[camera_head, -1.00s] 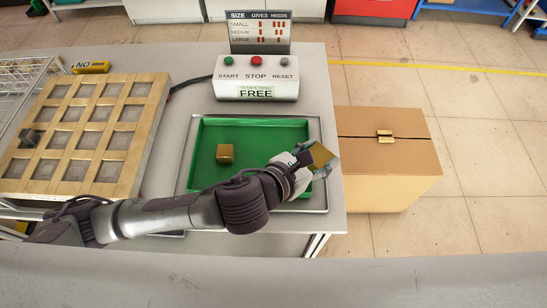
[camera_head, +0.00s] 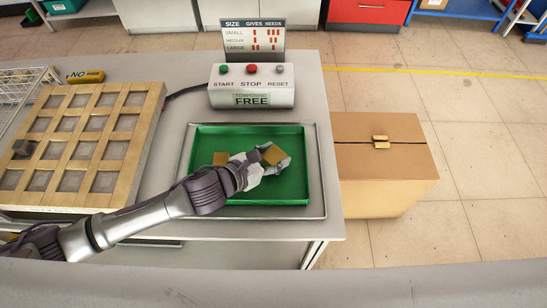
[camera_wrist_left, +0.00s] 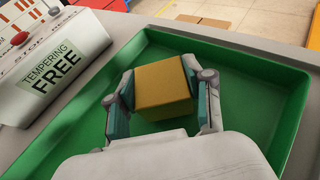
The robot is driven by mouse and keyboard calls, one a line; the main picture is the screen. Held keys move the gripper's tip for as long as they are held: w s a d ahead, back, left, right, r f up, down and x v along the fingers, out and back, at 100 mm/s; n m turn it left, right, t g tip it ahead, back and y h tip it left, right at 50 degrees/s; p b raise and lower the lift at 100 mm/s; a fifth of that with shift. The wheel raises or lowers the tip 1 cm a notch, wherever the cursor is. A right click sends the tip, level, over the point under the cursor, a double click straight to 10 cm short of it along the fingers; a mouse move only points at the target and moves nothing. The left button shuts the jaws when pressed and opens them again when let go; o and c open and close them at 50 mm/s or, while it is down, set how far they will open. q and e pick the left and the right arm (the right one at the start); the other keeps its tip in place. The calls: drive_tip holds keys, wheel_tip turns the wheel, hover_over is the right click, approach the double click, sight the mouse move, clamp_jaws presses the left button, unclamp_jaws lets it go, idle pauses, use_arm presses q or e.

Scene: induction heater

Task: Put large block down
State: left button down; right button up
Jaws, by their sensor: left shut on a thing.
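My left gripper (camera_head: 268,158) is shut on a large golden-brown block (camera_head: 273,154). In the left wrist view the block (camera_wrist_left: 163,88) sits between the two teal-padded fingers. It is over the green tray (camera_head: 296,190), right of the tray's middle; I cannot tell if it touches the floor of the tray. My right gripper is not in view.
A control box (camera_head: 252,86) with START, STOP and RESET buttons stands behind the tray. A wooden grid (camera_head: 128,133) with a dark block (camera_head: 23,148) is at left. A cardboard box (camera_head: 385,165) stands to the right of the table.

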use_arm(q)
drive_tip(key=shift+f, duration=0.6)
drive_tip(key=shift+f, duration=0.15)
drive_tip(key=shift+c, duration=2.2)
unclamp_jaws()
drive_tip(key=shift+f, duration=0.1)
drive_tip(key=shift+s+a+r, duration=0.1)
drive_tip(key=shift+a+r, duration=0.05)
drive_tip(key=shift+r, duration=0.05)
drive_tip(key=v, duration=1.1)
drive_tip(key=shift+s+a+b, duration=0.25)
drive_tip(key=shift+s+b, duration=0.05)
